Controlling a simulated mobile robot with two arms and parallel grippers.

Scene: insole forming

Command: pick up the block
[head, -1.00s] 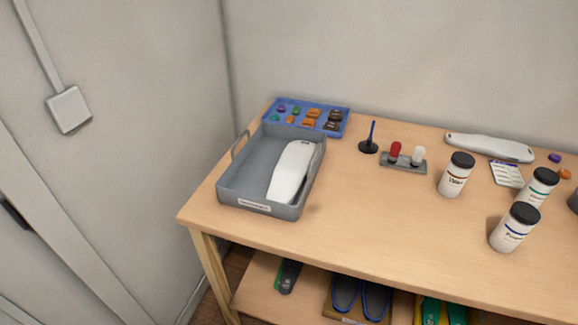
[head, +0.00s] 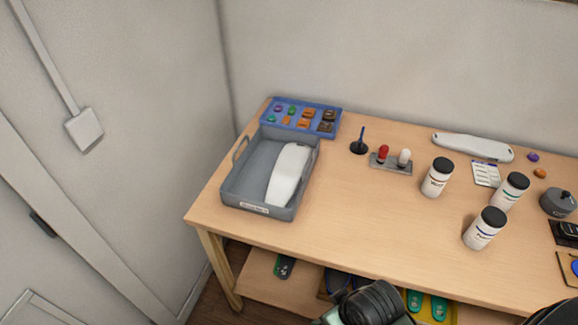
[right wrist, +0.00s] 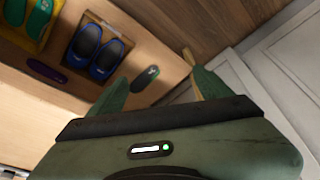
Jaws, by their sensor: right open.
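Nothing in view is plainly marked as the block. Small coloured pieces sit in the blue tray (head: 334,113) at the back left of the table; a purple piece (head: 532,157) and an orange piece (head: 540,173) lie loose at the right. A white foot-shaped form (head: 288,175) lies in the grey bin (head: 240,188), and another white form (head: 472,146) lies at the back. My right gripper (right wrist: 158,76) is open and empty in the right wrist view, its green fingers apart near the lower shelf. My left gripper is not recognisable in either view.
Several black-capped bottles (head: 437,179), a red-and-white-knobbed holder (head: 391,167) and a dark stand (head: 359,147) are on the table (head: 350,220). A dark round pot (head: 558,204) stands right. Blue insoles (right wrist: 98,52) lie on the lower shelf. The table's front middle is clear.

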